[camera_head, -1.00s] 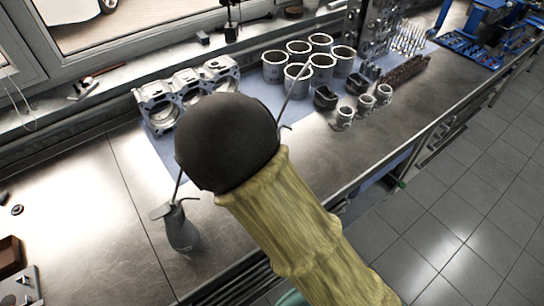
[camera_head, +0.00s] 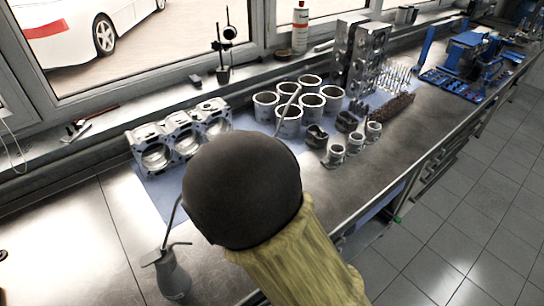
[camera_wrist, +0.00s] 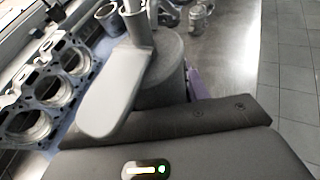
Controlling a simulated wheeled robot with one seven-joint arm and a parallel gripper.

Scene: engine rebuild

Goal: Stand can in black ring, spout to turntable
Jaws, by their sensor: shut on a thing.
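A grey oil can (camera_wrist: 163,80) with a broad lever is in my gripper (camera_wrist: 195,118), close up in the wrist view. In the head view my arm hides its body; its thin spout (camera_head: 289,104) shows above the dark round cover, in front of the cylinder sleeves. My gripper's tips are hidden there too. A second grey can (camera_head: 173,278) with a thin spout and lever stands upright on the bench at lower left. A dark round piece (camera_head: 3,255) is cut by the left edge; I cannot tell whether it is the black ring. No turntable is seen.
An engine block (camera_head: 180,145), several sleeves (camera_head: 289,122) and pistons (camera_head: 336,155) stand on a blue mat along the window. Tall metal parts (camera_head: 360,60) and a blue tool tray (camera_head: 462,82) are farther back. The bench at left is mostly bare.

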